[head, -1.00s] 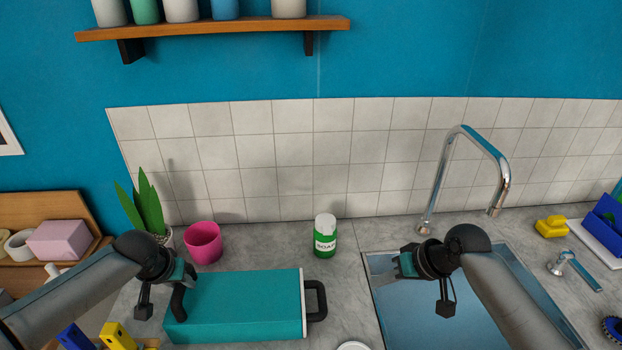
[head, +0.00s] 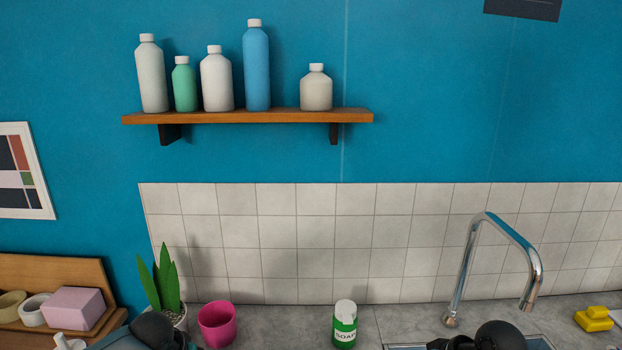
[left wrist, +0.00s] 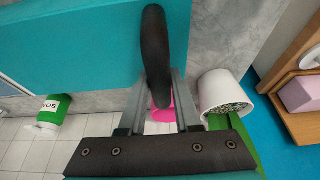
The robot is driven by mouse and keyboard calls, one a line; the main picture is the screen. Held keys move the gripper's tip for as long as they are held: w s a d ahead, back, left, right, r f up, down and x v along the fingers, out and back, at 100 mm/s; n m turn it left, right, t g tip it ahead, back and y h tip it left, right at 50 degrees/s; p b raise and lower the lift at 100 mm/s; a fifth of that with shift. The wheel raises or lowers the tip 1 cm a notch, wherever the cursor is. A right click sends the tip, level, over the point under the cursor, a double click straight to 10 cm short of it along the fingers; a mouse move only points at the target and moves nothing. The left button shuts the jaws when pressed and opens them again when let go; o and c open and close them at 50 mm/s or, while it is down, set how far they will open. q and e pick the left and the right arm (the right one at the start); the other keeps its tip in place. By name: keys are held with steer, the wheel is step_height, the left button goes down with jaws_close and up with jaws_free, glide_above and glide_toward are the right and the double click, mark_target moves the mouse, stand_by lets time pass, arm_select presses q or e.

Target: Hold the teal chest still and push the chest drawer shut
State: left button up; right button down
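The teal chest (left wrist: 70,45) fills the upper left of the left wrist view. A dark curved handle (left wrist: 155,45) stands at its near end. My left gripper (left wrist: 164,85) has its two grey fingers on either side of this handle, close against it, and appears shut on it. My right gripper's fingers are out of view.
A pink cup (head: 217,324), a potted plant (head: 165,290) and a soap bottle (head: 345,325) stand on the counter behind the chest. The sink with its faucet (head: 500,250) is at the right. Tape rolls and a pink block (head: 75,308) sit on a wooden rack at left.

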arm_select(q)
steer(key=o, duration=0.5)
steer(key=shift+r, duration=0.1)
steer(key=v, duration=1.2)
steer(key=o, duration=0.5)
stand_by(0.4)
